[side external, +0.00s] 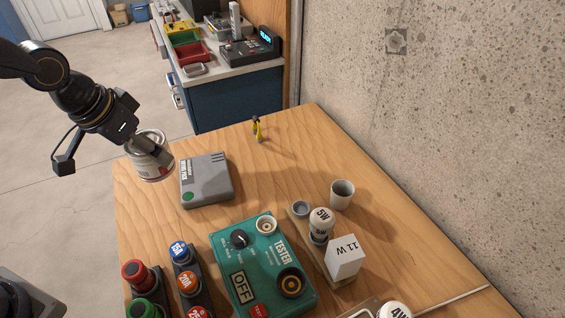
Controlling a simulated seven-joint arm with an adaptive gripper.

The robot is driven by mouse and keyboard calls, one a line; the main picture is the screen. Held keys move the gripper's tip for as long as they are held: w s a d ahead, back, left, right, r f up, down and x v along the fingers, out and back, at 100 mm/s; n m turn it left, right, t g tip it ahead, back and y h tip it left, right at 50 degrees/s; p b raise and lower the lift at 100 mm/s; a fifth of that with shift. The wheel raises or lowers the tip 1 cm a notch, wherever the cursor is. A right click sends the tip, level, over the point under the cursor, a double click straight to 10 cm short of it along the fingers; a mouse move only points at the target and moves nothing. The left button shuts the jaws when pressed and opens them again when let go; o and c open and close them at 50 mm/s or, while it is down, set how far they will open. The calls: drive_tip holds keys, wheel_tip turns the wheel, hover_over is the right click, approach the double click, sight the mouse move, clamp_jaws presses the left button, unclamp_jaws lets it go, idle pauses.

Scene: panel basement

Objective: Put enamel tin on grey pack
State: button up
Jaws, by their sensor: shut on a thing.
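The enamel tin (150,165) is a grey-white can with a dark red label, held at the far left edge of the table. My gripper (138,146) is shut on the tin near its rim. The fingers are partly hidden by the tin and the wrist. The grey pack (207,180) is a flat grey box with a green round spot and a printed label, lying on the table just right of the tin. The tin looks raised and apart from the pack; its exact height cannot be told.
A green tester box (262,262) stands at the front middle, with coloured round buttons (187,283) to its left. A wooden holder with bulbs (320,222), a white box (345,257) and a grey cup (342,194) are at right. A small yellow item (257,129) stands behind.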

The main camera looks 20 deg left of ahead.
drive_tip(key=w+f, duration=0.2)
drive_tip(key=w, duration=0.1)
drive_tip(key=w+d+f, duration=0.1)
drive_tip(key=w+f, duration=0.2)
drive_tip(key=w+d+f, duration=0.1)
drive_tip(key=w+f, duration=0.2)
drive_tip(key=shift+w, duration=0.4)
drive_tip(key=shift+w+f, duration=0.2)
drive_tip(key=shift+f, duration=1.5)
drive_tip(key=shift+f, duration=0.15)
drive_tip(key=o, duration=1.4)
